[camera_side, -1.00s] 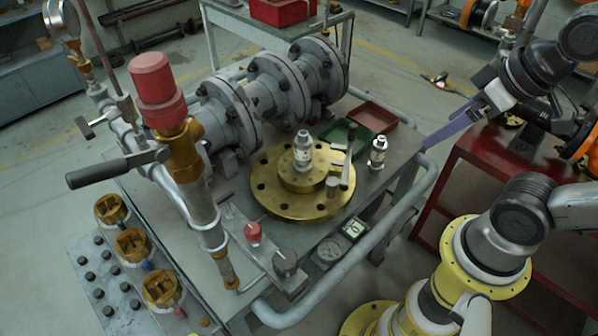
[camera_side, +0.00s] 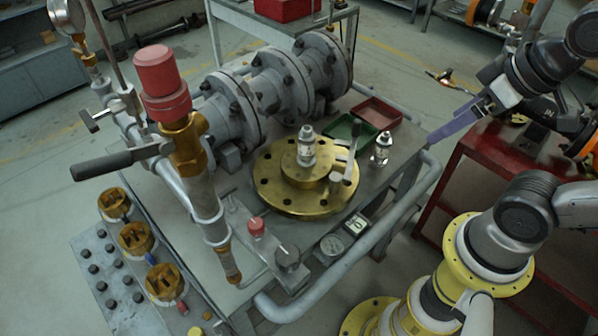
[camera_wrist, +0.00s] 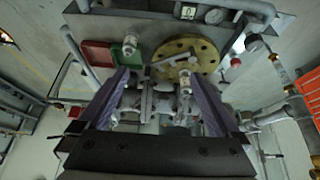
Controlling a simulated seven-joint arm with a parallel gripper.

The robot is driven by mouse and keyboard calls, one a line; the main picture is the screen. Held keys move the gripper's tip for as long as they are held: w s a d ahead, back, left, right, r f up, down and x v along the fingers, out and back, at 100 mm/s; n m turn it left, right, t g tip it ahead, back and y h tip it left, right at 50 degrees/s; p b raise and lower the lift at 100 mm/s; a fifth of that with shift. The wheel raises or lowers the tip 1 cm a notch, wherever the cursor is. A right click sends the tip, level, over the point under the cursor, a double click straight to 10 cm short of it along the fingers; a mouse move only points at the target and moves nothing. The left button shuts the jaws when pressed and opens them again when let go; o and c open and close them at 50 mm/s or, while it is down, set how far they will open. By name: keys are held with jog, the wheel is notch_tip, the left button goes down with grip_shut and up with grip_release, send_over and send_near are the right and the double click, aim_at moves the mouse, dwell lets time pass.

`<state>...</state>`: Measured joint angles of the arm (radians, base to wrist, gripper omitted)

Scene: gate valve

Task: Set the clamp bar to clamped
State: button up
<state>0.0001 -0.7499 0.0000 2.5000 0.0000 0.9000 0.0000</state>
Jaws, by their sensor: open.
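A brass flanged disc (camera_side: 275,195) lies on the bench, with a silver fitting (camera_side: 307,147) standing at its centre. A slim grey bar (camera_side: 352,152), which looks like the clamp bar, is at the disc's right side beside a short post (camera_side: 334,186). In the wrist view the bar (camera_wrist: 176,59) lies across the disc (camera_wrist: 203,51). I cannot tell whether it presses on anything. My gripper (camera_side: 432,141) is right of the disc, above the bench's right edge, apart from the bar. Its two purple fingers are open and empty in the wrist view (camera_wrist: 160,76).
Green (camera_side: 348,137) and red (camera_side: 377,112) trays lie behind the disc. A second silver fitting (camera_side: 381,150) stands right of the bar. Grey flanged pipework (camera_side: 285,85) and a red-capped brass valve (camera_side: 165,85) rise behind and left. A bench rail (camera_side: 400,205) runs along the right.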

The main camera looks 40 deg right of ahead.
jog(key=shift+c, duration=1.2)
jog(key=shift+s+m, duration=0.3)
jog(key=shift+s, duration=0.05)
jog(key=shift+c, duration=1.1)
jog(key=r, duration=0.1)
jog(key=r+m, duration=0.1)
jog(key=w+r+g, duration=0.1)
jog(key=shift+a+r, duration=0.1)
jog(key=shift+a, duration=0.2)
jog(key=shift+c, duration=1)
jog(key=w+r+m+g, duration=0.1)
jog(key=w+r+m, duration=0.1)
jog(key=w+r, duration=0.1)
jog(key=m+g+y, duration=0.2)
jog(key=m+g, duration=0.2)
jog(key=g, duration=0.1)
send_over(357, 120)
jog(key=s, duration=0.1)
jog(key=f, duration=0.1)
jog(key=w+d+f+m+g+y, duration=0.1)
jog(key=w+d+f, duration=0.1)
jog(key=f, duration=0.2)
jog(key=w+d+f+m+g, duration=0.1)
jog(key=w+d+f, duration=0.1)
jog(key=w+f, duration=0.15)
jog(key=x, duration=1.4)
jog(key=shift+s+a+f, duration=0.15)
jog(key=shift+s+a, duration=0.1)
jog(key=shift+s, duration=0.1)
